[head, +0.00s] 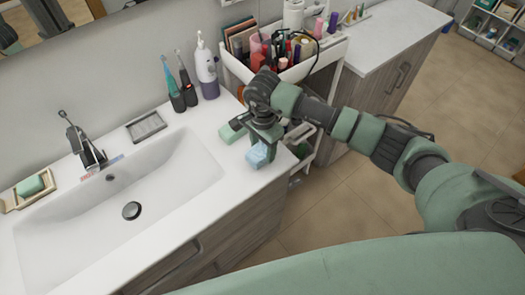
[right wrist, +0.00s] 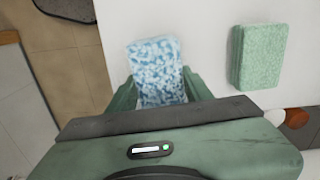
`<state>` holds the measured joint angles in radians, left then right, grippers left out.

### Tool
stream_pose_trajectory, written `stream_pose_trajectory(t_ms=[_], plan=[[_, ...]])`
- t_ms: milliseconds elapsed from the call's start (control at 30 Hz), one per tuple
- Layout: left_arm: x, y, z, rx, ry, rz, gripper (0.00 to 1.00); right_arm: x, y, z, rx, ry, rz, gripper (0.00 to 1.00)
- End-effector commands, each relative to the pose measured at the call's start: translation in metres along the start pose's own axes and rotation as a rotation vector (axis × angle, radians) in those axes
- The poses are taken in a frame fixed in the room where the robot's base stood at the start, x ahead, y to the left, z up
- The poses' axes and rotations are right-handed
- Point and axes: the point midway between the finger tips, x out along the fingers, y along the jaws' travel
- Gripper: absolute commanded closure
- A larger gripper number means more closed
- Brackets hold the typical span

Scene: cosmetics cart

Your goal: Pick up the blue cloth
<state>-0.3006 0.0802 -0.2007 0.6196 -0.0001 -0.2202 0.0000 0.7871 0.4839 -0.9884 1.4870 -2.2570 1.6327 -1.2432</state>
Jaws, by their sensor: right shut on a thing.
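The blue cloth (head: 258,155) is a small light-blue, white-mottled folded piece at the right front corner of the white sink counter. It also shows in the right wrist view (right wrist: 155,65), between the two green fingers. My right gripper (head: 262,146) points down over it and is shut on it. Whether the cloth is off the counter, I cannot tell. A green sponge (head: 232,133) lies on the counter beside the gripper and shows in the right wrist view (right wrist: 258,57), apart from the cloth. My left gripper is not in view.
The sink basin (head: 75,240) fills the left of the counter. Toothbrushes (head: 187,80) and a pump bottle (head: 207,70) stand at the back. A white cart (head: 240,70) full of cosmetics stands close behind my right gripper. A soap dish (head: 147,127) lies near the wall.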

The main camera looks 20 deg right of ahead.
Motion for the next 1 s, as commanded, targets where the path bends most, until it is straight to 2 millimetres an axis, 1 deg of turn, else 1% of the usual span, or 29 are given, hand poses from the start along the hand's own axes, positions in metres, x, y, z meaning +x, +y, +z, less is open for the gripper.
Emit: stream_pose_trajectory(t_ms=[167,267,400,500,600,700,833,1000], plan=[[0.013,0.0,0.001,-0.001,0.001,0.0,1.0,-0.029,-0.002,-0.001,-0.002,0.003,-0.007,0.92],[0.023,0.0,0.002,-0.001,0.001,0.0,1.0,-0.055,-0.002,-0.001,-0.003,0.003,-0.009,0.92],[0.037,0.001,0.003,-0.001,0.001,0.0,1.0,-0.097,-0.002,-0.001,-0.002,0.004,-0.009,0.92],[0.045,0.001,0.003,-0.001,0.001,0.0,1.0,-0.125,-0.001,-0.001,-0.001,0.003,-0.007,0.92],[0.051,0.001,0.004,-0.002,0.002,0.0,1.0,-0.149,-0.001,0.0,-0.002,0.003,-0.005,0.92],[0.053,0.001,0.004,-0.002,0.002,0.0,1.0,-0.168,0.0,-0.001,-0.001,0.003,-0.004,0.92],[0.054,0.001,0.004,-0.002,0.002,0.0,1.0,-0.183,0.0,0.0,-0.001,0.002,-0.002,0.92],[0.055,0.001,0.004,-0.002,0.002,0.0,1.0,-0.189,0.001,0.0,0.0,0.001,0.001,0.92]])
